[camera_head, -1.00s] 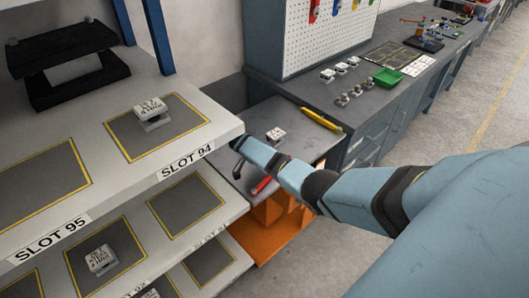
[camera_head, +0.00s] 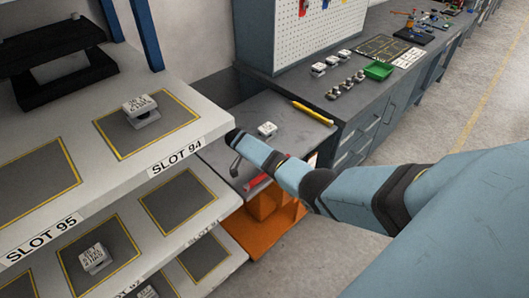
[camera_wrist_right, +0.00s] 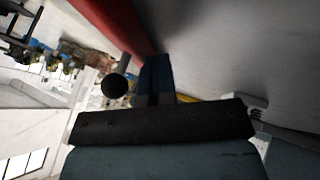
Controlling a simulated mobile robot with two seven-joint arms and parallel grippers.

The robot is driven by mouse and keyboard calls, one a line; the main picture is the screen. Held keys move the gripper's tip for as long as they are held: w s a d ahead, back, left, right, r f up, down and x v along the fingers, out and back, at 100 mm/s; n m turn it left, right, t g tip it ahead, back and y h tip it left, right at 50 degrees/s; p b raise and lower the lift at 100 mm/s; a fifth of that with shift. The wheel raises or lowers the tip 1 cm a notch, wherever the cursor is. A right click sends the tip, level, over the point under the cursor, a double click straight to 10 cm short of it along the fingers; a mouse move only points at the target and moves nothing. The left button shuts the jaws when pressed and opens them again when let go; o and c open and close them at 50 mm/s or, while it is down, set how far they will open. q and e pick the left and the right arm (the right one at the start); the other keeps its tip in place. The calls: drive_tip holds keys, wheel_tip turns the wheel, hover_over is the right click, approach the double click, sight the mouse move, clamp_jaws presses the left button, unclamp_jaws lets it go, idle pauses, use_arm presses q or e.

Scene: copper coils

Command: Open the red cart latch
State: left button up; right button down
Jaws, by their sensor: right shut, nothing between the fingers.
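The orange cart (camera_head: 268,215) stands beside the shelf, with a grey top. The red latch (camera_head: 257,183) shows as a short red bar at the cart's near edge, partly covered by my right arm. In the right wrist view a red bar (camera_wrist_right: 115,22) runs down toward my right gripper (camera_wrist_right: 156,72), whose dark fingers are shut and empty. The fingertips are close to the red bar's lower end; I cannot tell whether they touch. A black round knob (camera_wrist_right: 115,86) is left of the fingers. In the head view the right fingers are hidden. My left gripper is not in view.
A white shelf (camera_head: 50,222) with marked slots is close on the left. A grey bench (camera_head: 385,97) with a green tray (camera_head: 378,70) stands behind. Floor at right is clear.

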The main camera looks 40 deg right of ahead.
drive_tip(key=v, duration=0.6)
drive_tip(key=shift+s+a+r, duration=0.1)
drive_tip(key=shift+a+r, duration=0.1)
drive_tip(key=shift+r, duration=0.1)
drive_tip(key=shift+w+a+r, duration=0.15)
drive_tip(key=shift+w+r, duration=0.05)
drive_tip(key=shift+w, duration=0.1)
drive_tip(key=shift+r, duration=0.15)
